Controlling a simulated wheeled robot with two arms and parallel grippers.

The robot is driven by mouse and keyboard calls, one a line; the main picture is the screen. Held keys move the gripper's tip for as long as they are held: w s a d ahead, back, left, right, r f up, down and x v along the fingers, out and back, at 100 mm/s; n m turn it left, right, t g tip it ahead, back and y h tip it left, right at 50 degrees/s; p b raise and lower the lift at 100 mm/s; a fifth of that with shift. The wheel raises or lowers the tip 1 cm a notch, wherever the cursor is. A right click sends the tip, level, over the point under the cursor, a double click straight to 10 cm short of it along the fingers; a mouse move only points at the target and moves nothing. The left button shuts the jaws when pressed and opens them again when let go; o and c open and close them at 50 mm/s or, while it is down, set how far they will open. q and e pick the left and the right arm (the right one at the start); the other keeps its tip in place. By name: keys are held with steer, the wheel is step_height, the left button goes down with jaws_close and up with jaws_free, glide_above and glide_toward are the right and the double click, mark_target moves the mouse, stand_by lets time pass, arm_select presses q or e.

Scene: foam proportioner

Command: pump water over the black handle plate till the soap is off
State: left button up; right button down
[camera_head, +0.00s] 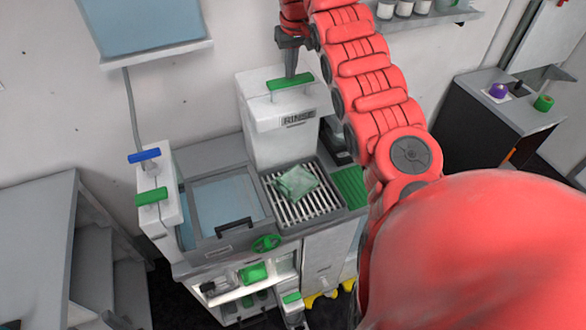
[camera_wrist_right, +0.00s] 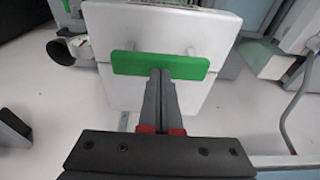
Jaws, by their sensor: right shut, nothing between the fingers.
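A white unit marked RINSE (camera_head: 285,120) stands behind the sink area, with a green push bar (camera_head: 290,82) at its top. The bar also shows in the right wrist view (camera_wrist_right: 160,65). My right gripper (camera_head: 291,74) is shut and empty, its fingertips at the bar; I cannot tell whether they touch or press it. In the wrist view the closed fingertips (camera_wrist_right: 160,72) overlap the bar's middle. A pale green, square plate-like thing (camera_head: 296,182) lies on a slatted grate (camera_head: 308,207) below the unit. No black handle shows on it. My left gripper is not in view.
Left of the grate is a lidded basin (camera_head: 228,203) with a dark handle. A dispenser with blue and green levers (camera_head: 152,196) stands farther left. A ribbed green pad (camera_head: 349,187) lies to the right. My red right arm covers much of the right side.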

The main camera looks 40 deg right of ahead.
mark_target(291, 80)
steer(key=shift+s+f+b, duration=0.1)
steer(key=shift+f+b, duration=1.95)
steer(key=shift+r+p, duration=1.95)
steer(key=shift+r, duration=0.7)
step_height(291, 80, up, 6)
steer(key=p, duration=0.5)
